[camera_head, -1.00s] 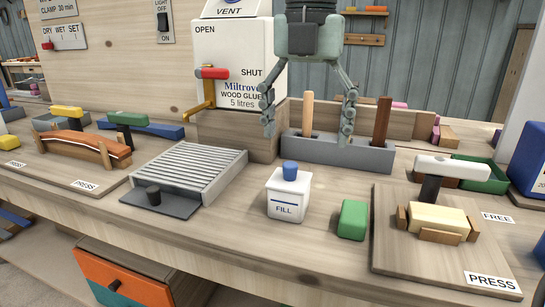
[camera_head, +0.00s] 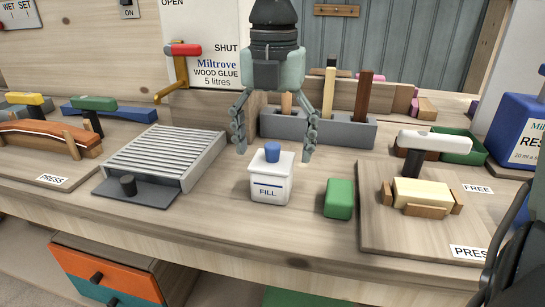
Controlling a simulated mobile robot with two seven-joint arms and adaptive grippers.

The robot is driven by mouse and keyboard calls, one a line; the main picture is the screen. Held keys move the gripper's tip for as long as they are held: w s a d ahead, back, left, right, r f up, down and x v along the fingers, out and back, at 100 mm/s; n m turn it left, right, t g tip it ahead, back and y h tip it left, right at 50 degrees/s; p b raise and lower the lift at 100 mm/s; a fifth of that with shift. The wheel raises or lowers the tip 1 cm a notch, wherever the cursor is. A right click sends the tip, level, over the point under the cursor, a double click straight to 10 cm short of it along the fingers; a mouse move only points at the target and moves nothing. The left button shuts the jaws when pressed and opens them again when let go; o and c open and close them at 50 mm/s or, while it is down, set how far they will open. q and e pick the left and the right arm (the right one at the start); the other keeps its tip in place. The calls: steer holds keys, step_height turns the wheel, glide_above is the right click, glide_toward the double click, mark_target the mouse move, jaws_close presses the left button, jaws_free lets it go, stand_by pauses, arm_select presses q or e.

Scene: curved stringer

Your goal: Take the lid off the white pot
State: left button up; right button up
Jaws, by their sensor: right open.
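The white pot (camera_head: 270,190) stands upright on the bench, with a FILL label on its front. Its white lid (camera_head: 257,165) is on it, topped by a blue knob (camera_head: 272,152). My right gripper (camera_head: 274,155) hangs from above with fingers spread wide and nothing between them that it grips. In the picture its fingertips come down on either side of the blue knob, at about lid height; whether they are level with the knob in depth or behind it, I cannot tell. My left gripper is not in view.
A green block (camera_head: 339,198) lies just right of the pot. A slatted grey rack (camera_head: 160,155) is to the left, a grey holder with sticks (camera_head: 345,132) behind. A press board (camera_head: 375,225) stands right. The bench front edge is near the pot.

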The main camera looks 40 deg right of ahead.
steer(key=c, duration=1.2)
steer(key=shift+s, duration=0.1)
steer(key=shift+c, duration=1.3)
steer(key=shift+f, duration=0.1)
steer(key=shift+c, duration=0.3)
